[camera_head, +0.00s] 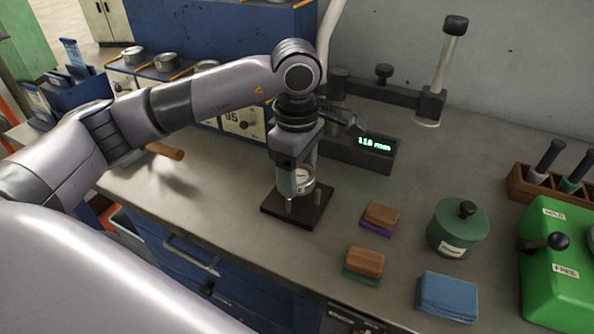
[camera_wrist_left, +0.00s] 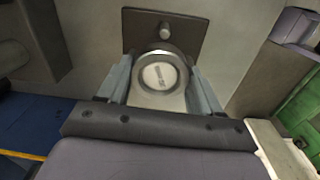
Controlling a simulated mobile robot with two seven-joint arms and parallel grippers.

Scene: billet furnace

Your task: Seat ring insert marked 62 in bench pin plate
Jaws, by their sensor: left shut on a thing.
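The pin plate (camera_head: 307,217) is a dark, flat square on the bench, with a short pale pin (camera_head: 289,204) standing on it. In the left wrist view the plate (camera_wrist_left: 140,30) and one pin (camera_wrist_left: 165,31) show beyond the fingers. My left gripper (camera_head: 298,178) points down over the plate and is shut on the ring insert (camera_head: 304,181), a pale metal round piece. In the left wrist view the insert (camera_wrist_left: 160,77) sits between the two fingers with a light round face; its marking is too blurred to read. I cannot tell whether it touches the plate.
A gauge with a green display (camera_head: 375,144) stands behind the plate. To the right are two wood-topped blocks (camera_head: 381,215) (camera_head: 365,262), a green lidded pot (camera_head: 458,228), blue cloths (camera_head: 447,297) and a green box (camera_head: 560,262). Bench left of the plate is mostly clear.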

